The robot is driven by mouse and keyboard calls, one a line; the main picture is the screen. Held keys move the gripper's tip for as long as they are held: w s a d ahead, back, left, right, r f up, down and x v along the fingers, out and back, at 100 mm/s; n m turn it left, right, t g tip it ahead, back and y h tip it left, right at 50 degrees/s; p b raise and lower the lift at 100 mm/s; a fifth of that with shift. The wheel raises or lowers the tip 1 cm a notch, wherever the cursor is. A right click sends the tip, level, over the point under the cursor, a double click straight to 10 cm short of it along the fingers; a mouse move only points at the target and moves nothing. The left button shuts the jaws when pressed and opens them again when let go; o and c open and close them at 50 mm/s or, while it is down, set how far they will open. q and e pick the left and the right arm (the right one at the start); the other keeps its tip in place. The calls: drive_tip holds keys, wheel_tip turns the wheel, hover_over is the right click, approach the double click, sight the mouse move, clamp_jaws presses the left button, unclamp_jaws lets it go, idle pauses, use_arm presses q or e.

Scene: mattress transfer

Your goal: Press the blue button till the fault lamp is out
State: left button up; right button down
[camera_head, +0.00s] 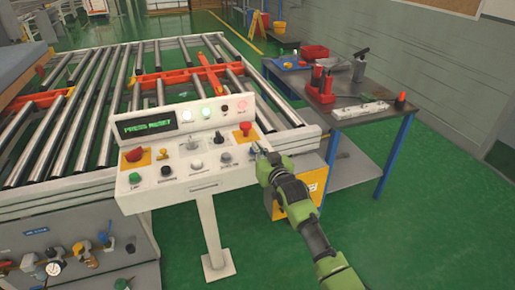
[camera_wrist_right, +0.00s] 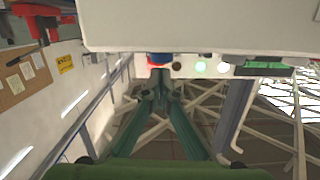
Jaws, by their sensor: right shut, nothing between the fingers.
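The white control console (camera_head: 190,185) stands on a post, its display (camera_head: 147,124) reading what looks like "PRESS RESET" in green. A row of lamps sits right of the display; one (camera_head: 205,112) glows white and the rightmost (camera_head: 242,104) looks pinkish-red. The fault lamp's label is unreadable. My right gripper (camera_head: 258,151) is shut and empty at the console's right end, beside the red mushroom knob (camera_head: 245,128). In the wrist view the blue button (camera_wrist_right: 160,58) is just beyond the fingertips (camera_wrist_right: 160,76); contact cannot be told. My left gripper is out of view.
A roller conveyor (camera_head: 85,110) with orange parts lies behind the console. A table (camera_head: 350,118) with red items and a white power strip stands at the right. Green floor (camera_head: 430,200) is free to the right.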

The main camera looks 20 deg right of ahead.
drive_tip(key=shift+f, duration=0.3)
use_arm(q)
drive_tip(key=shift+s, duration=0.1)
